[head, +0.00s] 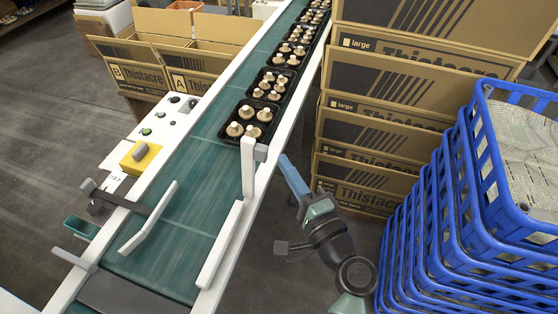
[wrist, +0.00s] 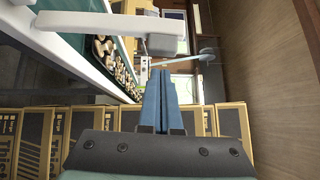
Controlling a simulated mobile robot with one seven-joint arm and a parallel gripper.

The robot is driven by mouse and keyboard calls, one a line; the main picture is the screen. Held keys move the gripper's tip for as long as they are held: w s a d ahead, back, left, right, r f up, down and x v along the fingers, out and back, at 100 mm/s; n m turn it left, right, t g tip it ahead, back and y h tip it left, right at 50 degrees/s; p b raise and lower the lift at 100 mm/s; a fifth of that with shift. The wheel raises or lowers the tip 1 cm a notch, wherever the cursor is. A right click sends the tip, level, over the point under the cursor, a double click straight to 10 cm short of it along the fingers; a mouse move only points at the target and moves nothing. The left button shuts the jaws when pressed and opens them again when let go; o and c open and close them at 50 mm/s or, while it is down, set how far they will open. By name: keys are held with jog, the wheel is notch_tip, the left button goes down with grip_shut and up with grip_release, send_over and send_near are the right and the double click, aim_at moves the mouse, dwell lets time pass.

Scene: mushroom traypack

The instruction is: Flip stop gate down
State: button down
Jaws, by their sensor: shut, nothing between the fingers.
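The stop gate (head: 248,170) is a white bar standing upright at the right rail of the conveyor, with a grey block (head: 261,153) at its upper end. In the wrist view the white bar (wrist: 75,21) runs in from the left to the grey block (wrist: 162,44). My gripper (head: 284,158) has blue fingers pressed together and empty, just right of the grey block in the head view. In the wrist view the fingertips (wrist: 160,72) point toward the block; I cannot tell whether they touch it.
Black trays of mushrooms (head: 248,124) line the green belt (head: 200,150) behind the gate. White guide rails (head: 220,243) flank the near belt. Cardboard boxes (head: 375,120) stack at right, beside nested blue crates (head: 470,225). A yellow switch box (head: 139,157) sits at left.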

jog(key=shift+w+a+r, duration=0.1)
jog(key=shift+w+a, duration=0.15)
jog(key=shift+a, duration=0.6)
jog(key=shift+r, duration=0.1)
